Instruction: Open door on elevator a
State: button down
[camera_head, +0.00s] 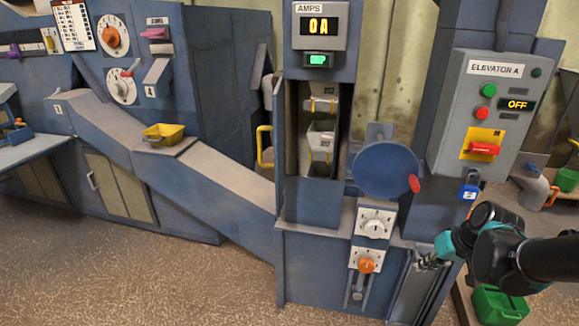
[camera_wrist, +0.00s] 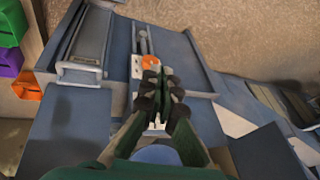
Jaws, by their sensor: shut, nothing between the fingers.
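Elevator A is the tall blue machine (camera_head: 284,205) in the middle of the head view. Its front has an upright opening with grey buckets (camera_head: 320,140) showing inside. A yellow handle (camera_head: 264,147) stands just left of the opening; whether it sits on a swung-out door panel I cannot tell. My gripper (camera_head: 425,262) is shut and empty, low at the right of the machine and well apart from the yellow handle. In the wrist view the closed fingers (camera_wrist: 162,88) appear in front of the white plate with the orange knob (camera_wrist: 150,62).
A round blue disc with a red handle (camera_head: 385,170) sticks out right of the opening. Below are a dial (camera_head: 375,221) and an orange knob (camera_head: 366,262). The control box (camera_head: 490,105) reads OFF. A sloping chute (camera_head: 190,165) runs left; the front floor (camera_head: 130,275) is clear.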

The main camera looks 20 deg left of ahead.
jog(key=w+a+r+n+g+y, duration=0.35)
jog(key=a+r+n, duration=0.25)
jog(key=a, duration=0.4)
jog(key=w+a+r+n+g+y, duration=0.25)
jog(key=a+r+n+y, duration=0.35)
jog(key=a, duration=0.3)
jog(key=w+a+r+n+g+y, duration=0.2)
jog(key=a+r+n+g+y, duration=0.15)
jog(key=a+r+n, duration=0.5)
jog(key=s+a+f+m, duration=0.1)
jog(key=s+a, duration=0.1)
jog(key=a, duration=0.5)
jog(key=s+a+m, duration=0.1)
jog(key=s+a, duration=0.1)
jog(key=a, duration=0.4)
jog(key=shift+s+a+f, duration=0.3)
jog(key=shift+a+f, duration=0.05)
jog(key=s+a+m+t+y, duration=0.1)
jog(key=s+a+m+t, duration=0.2)
jog(key=a, duration=0.6)
jog(key=shift+s+t, duration=0.15)
jog(key=shift+t, duration=0.5)
jog(key=shift+d, duration=0.1)
